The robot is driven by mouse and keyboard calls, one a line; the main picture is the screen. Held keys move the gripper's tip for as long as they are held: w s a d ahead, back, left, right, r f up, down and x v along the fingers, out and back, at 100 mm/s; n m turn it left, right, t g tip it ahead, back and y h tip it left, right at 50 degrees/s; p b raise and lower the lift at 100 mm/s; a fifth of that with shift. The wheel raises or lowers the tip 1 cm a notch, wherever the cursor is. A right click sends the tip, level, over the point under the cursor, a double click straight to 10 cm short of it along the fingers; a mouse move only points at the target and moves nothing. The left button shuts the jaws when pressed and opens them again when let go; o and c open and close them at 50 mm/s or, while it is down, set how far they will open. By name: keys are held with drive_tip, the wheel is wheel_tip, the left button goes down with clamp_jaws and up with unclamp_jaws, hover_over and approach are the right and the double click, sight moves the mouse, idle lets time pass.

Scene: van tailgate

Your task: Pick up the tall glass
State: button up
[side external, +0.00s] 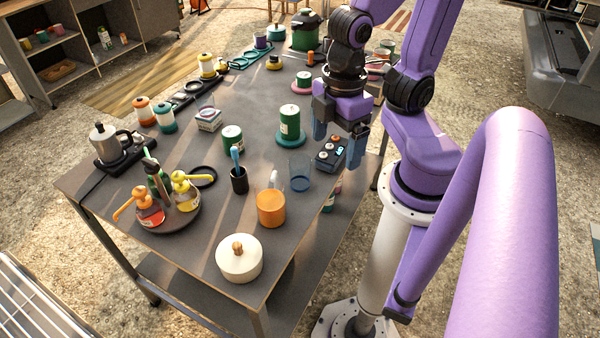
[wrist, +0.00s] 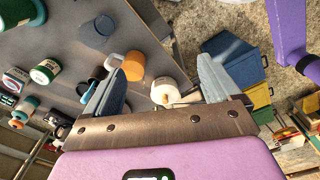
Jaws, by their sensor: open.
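A clear glass with a blue bottom (side external: 300,172) stands on the grey table, near the edge by my arm, just behind the orange mug. In the wrist view it looks like a dark blue round shape (wrist: 97,32) at the upper left, outside the space between my fingers. My gripper (side external: 338,142) hangs above the table edge, up and to the right of the glass in the side view, apart from it. Its fingers are spread wide with nothing between them, as the wrist view also shows (wrist: 162,70).
Close to the glass are an orange mug (side external: 271,208), a black cup with a blue-handled item (side external: 239,180) and a dark keypad device (side external: 330,153). A green canister (side external: 290,124) stands behind. A cream lidded pot (side external: 239,259) is at the front.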

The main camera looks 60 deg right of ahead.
drive_tip(key=m+g, duration=0.5)
drive_tip(key=m, duration=0.7)
hover_over(310, 158)
wheel_tip(310, 158, down, 5)
drive_tip(key=s+d+f+m+t+y, duration=0.3)
drive_tip(key=d+m+t+y, duration=0.3)
drive_tip(key=m, duration=0.6)
drive_tip(key=s+d+f+m+t+y, duration=0.4)
drive_tip(key=d+m+t+y, duration=0.15)
drive_tip(key=m, duration=0.75)
drive_tip(key=shift+t+h, duration=0.25)
drive_tip(key=shift+t, duration=0.1)
drive_tip(key=x, duration=1.1)
drive_tip(key=shift+w+a, duration=0.1)
drive_tip(key=shift+w, duration=0.15)
drive_tip(key=shift+x, duration=2.75)
drive_tip(key=shift+r, duration=0.1)
